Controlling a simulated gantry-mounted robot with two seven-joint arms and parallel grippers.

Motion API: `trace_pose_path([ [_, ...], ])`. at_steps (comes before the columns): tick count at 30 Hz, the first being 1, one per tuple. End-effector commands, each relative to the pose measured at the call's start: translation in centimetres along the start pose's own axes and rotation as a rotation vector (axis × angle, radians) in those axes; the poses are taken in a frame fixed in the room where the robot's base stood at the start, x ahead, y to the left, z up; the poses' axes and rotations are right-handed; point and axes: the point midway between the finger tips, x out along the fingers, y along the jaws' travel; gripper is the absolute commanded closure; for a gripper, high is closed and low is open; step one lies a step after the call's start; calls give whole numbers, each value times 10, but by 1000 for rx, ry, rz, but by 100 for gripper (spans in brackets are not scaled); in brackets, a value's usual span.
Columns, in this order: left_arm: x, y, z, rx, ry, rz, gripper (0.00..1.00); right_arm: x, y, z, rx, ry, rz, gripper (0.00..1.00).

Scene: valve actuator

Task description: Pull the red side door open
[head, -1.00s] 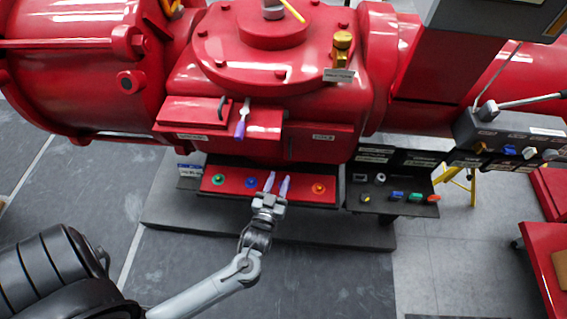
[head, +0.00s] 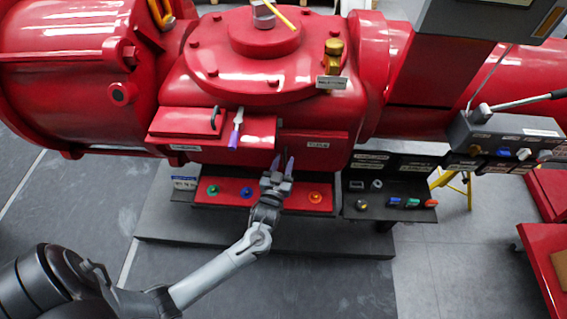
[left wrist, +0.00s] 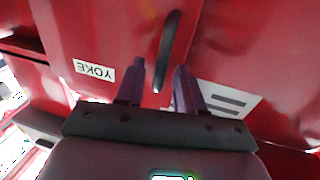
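The red side door (head: 325,152) is the flat panel low on the front of the red valve body, marked YOKE. It looks shut. Its label (left wrist: 95,70) appears upside down in the left wrist view. A dark bar handle (left wrist: 168,45) stands out near the door's edge. My left gripper (head: 282,163) is at the lower left part of this door. In the left wrist view my left gripper (left wrist: 160,80) is open, with purple fingers on either side of the handle's near end. I cannot tell whether they touch it. My right gripper is not in view.
A red box (head: 215,135) with its own handle and a purple-handled lever (head: 236,130) sit left of the door. A red panel with coloured knobs (head: 315,196) lies below the gripper. A dark control shelf (head: 385,212) stands to the right. The floor in front is clear.

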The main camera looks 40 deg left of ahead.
Motion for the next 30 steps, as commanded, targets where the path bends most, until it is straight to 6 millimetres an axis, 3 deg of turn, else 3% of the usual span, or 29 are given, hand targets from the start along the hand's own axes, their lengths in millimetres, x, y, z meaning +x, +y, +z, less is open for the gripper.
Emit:
trace_pose_path([
  [9,2,0,0,0,-1,0,64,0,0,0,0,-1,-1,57],
  [16,1,0,0,1,-1,0,99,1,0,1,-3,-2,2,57],
  [30,-1,0,0,0,-2,-12,100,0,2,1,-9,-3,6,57],
])
